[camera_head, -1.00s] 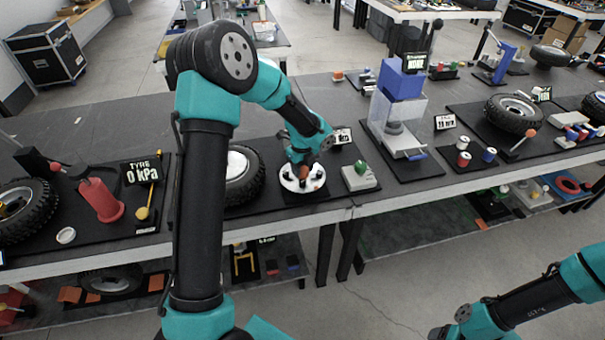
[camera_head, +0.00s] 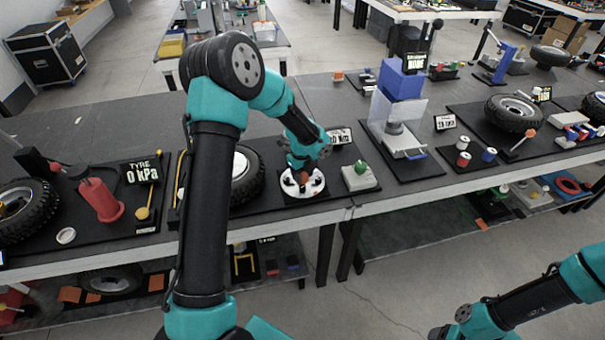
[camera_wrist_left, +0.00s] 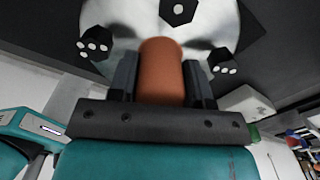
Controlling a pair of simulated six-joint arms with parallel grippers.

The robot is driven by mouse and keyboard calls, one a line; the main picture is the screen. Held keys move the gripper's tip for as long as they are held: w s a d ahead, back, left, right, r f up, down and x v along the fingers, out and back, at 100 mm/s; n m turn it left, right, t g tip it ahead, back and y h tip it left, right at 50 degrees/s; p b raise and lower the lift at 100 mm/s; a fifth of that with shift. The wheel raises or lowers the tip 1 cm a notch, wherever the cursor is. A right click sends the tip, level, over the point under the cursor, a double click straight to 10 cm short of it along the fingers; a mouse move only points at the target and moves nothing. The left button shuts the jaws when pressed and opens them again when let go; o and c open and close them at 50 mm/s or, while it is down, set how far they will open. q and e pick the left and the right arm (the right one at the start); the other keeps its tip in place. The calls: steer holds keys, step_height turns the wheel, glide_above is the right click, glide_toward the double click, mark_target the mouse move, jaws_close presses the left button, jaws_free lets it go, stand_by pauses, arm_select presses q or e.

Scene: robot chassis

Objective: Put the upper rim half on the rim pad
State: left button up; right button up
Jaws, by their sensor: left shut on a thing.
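My left gripper (camera_head: 302,164) is over a white disc (camera_head: 289,186) on a dark mat at the middle front of the bench. In the left wrist view the fingers (camera_wrist_left: 162,80) are shut on an orange-brown cylinder (camera_wrist_left: 162,72), which covers part of the white disc (camera_wrist_left: 118,15) beyond it. The disc carries black blocks (camera_wrist_left: 95,45) with white dots. I cannot tell whether the cylinder is fixed to the disc, whether the disc is the upper rim half, or whether it touches the mat. No rim pad can be told apart. My right gripper is not in view.
A tyre with a white rim (camera_head: 243,163) stands close left of the disc, partly behind my left arm. A grey box with a green knob (camera_head: 360,175) is close right. The bench's front edge is near.

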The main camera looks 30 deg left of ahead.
arm_select(q)
steer(key=shift+f, duration=0.1)
steer(key=o, duration=1.2)
step_height(320, 180, up, 12)
steer(key=shift+r, duration=0.15)
